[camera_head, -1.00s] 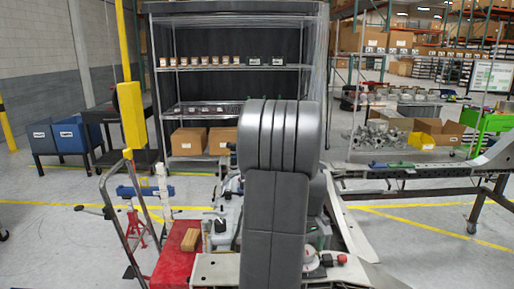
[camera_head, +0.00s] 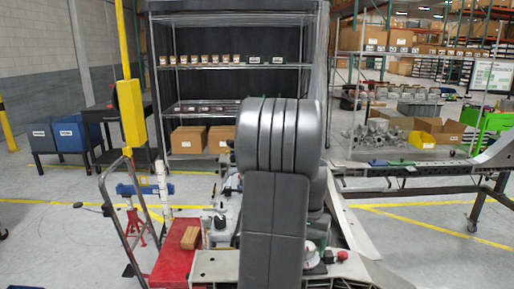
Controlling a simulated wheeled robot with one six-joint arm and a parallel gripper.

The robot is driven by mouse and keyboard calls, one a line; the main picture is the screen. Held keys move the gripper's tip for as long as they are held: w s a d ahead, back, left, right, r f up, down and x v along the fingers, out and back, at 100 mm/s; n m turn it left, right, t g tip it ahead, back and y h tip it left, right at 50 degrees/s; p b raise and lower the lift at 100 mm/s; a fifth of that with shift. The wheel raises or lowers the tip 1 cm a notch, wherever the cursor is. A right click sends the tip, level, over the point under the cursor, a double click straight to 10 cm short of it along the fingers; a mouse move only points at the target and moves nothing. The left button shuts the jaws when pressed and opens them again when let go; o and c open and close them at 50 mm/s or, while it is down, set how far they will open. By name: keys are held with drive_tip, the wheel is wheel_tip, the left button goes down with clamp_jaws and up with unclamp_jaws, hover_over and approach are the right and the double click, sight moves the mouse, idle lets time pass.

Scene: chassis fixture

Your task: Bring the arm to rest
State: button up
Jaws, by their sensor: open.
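My arm (camera_head: 275,200) stands upright in the middle of the view as a dark grey, ribbed link, seen from behind. It hides much of the chassis fixture behind it. My gripper is not seen; it is outside the view or hidden behind the arm. The pale metal chassis frame (camera_head: 354,240) shows on both sides of the arm, with a red-topped part (camera_head: 342,255) at its right.
A red cart (camera_head: 172,267) with a small brown block (camera_head: 190,237) stands at left front, beside a red jack stand (camera_head: 136,228). A metal shelf rack (camera_head: 235,67) is behind. Open floor lies at right front.

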drive_tip(key=m+b, duration=0.1)
drive_tip(key=m, duration=0.4)
drive_tip(key=shift+f, duration=0.1)
drive_tip(key=m+b, duration=0.1)
drive_tip(key=m, duration=0.3)
drive_tip(key=shift+b, duration=0.35)
drive_tip(key=shift+m, duration=0.6)
drive_tip(key=shift+s, duration=0.1)
